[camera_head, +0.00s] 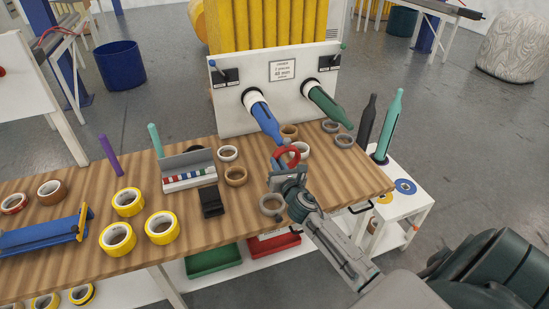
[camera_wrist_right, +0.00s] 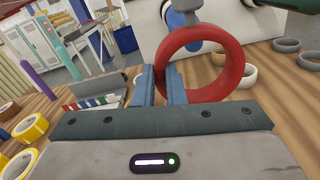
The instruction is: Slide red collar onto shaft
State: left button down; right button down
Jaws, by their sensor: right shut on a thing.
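The red collar (camera_head: 296,156) is held upright by my right gripper (camera_head: 280,169), near the lower end of the blue shaft (camera_head: 263,117). In the right wrist view the collar (camera_wrist_right: 237,62) is a thick red ring, with its left edge between the two blue fingers (camera_wrist_right: 160,84). The blue shaft (camera_wrist_right: 182,17) shows behind the top of the ring there. I cannot tell whether its tip is inside the ring. A green shaft (camera_head: 327,104) sticks out of the white panel (camera_head: 232,112) to the right. My left gripper is out of view.
Tape rolls, such as a yellow one (camera_head: 162,227), and loose rings (camera_head: 235,176) lie on the wooden table (camera_head: 70,268). A black stand (camera_head: 211,201) and a white tray (camera_head: 188,180) are left of the gripper. Dark and teal bottle shapes (camera_head: 388,124) stand at the right.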

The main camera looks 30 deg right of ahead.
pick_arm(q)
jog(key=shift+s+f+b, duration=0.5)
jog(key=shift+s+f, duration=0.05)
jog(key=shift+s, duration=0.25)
pick_arm(e)
jog(key=x, duration=1.1)
jog(key=shift+w, duration=0.4)
